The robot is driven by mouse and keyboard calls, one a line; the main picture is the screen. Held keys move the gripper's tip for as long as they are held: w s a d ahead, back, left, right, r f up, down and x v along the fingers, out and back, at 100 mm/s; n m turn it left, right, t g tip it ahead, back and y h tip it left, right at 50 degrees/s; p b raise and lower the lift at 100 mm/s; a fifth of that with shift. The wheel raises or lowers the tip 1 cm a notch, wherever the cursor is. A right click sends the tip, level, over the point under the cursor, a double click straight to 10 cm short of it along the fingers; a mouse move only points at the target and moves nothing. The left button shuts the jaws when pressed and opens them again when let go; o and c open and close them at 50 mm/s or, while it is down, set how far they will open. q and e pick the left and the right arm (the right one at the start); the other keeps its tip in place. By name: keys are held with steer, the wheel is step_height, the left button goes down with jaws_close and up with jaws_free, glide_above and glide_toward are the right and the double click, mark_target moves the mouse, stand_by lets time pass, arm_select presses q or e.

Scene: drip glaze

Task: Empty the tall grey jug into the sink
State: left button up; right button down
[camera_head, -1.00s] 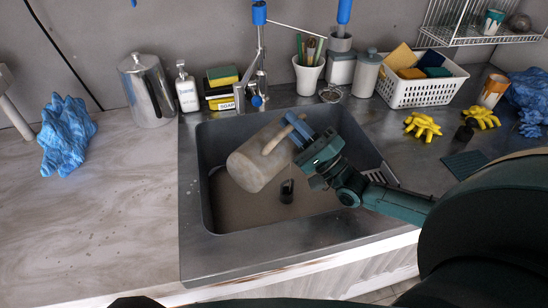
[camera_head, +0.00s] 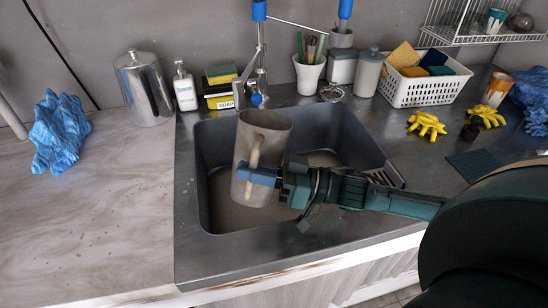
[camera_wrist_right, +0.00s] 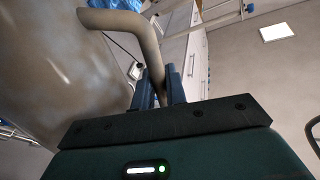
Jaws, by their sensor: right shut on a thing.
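The tall grey jug (camera_head: 270,128) is held nearly upright over the sink (camera_head: 212,225) in the head view, its open mouth facing up. The inside of the jug is too dim to tell whether anything is in it. My right gripper (camera_head: 258,176) is shut on the jug's handle. The right wrist view shows the jug's body (camera_wrist_right: 60,70) at the left and its handle (camera_wrist_right: 135,22) running down between the two fingers (camera_wrist_right: 160,88). The sink floor looks brownish grey and is partly hidden behind the jug and my arm. My left gripper is not in view.
The blue-trimmed faucet (camera_head: 258,60) stands behind the sink. A metal canister (camera_head: 143,88), soap bottle (camera_head: 184,88) and sponges (camera_head: 221,75) line the back left. A white basket (camera_head: 428,92) and yellow gloves (camera_head: 426,126) are at right. The left counter (camera_head: 90,230) is mostly clear.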

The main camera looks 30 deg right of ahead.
mark_target(252, 162)
steer(key=shift+r+p, duration=0.3)
steer(key=shift+r, duration=0.05)
steer(key=shift+r+n+p, duration=0.4)
steer(key=shift+r+p, duration=0.35)
steer(key=shift+p, duration=0.15)
step_height(252, 162, up, 2)
steer(key=n+g+p, duration=0.1)
steer(key=p, duration=0.2)
steer(key=shift+r+n+h, duration=0.15)
steer(key=shift+n+h, duration=0.15)
steer(key=shift+h, duration=0.1)
steer(key=shift+r+n+h+p, duration=0.3)
steer(key=shift+r+n+p, duration=0.2)
steer(key=shift+n+p, duration=0.3)
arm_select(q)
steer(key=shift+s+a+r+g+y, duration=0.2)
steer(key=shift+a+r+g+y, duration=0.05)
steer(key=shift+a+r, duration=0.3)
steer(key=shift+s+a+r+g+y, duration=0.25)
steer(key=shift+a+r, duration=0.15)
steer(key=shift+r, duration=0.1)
arm_select(e)
steer(key=shift+f, duration=0.15)
